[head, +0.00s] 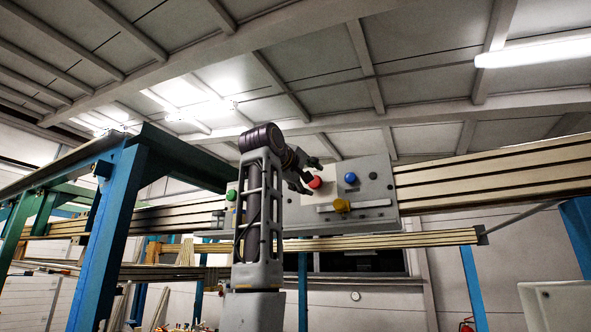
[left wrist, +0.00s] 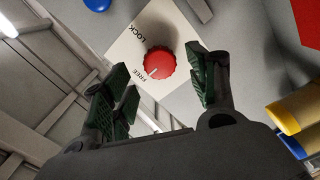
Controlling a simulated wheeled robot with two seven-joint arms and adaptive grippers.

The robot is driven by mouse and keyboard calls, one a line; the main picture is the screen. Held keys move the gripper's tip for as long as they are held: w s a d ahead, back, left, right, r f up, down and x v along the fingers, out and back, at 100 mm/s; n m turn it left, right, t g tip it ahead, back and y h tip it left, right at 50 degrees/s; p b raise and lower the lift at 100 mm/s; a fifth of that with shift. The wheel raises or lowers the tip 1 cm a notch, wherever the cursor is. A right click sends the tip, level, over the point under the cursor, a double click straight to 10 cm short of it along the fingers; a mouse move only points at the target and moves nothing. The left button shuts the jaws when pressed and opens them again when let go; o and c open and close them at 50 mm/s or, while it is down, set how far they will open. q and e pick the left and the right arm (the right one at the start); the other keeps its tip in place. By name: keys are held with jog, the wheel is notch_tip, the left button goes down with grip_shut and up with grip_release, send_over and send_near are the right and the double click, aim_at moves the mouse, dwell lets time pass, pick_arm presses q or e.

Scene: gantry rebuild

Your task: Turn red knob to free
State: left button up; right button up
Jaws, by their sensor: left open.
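The red knob (head: 315,183) is on a grey panel (head: 374,171) in the head view. In the left wrist view the round, ridged red knob (left wrist: 160,61) sits on a white plate (left wrist: 128,50) printed LOCK and FREE. A small pale mark shows on the knob's lower-left part, near the word FREE. My left gripper (head: 307,177) is beside the knob in the head view. In the left wrist view its fingers (left wrist: 165,90) are open, one on each side below the knob, with nothing between them; contact cannot be told. My right gripper is not in view.
The panel also carries a blue button (head: 351,178), a yellow part (head: 342,205) with a pale bar, and a green button (head: 231,195). Wooden-coloured rails (head: 490,177) run behind. A blue post (head: 107,240) stands at left.

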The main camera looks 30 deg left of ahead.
pick_arm(q)
jog(key=s, duration=0.7)
jog(key=shift+s+d, duration=0.2)
jog(key=shift+f, duration=0.1)
dwell(0.6)
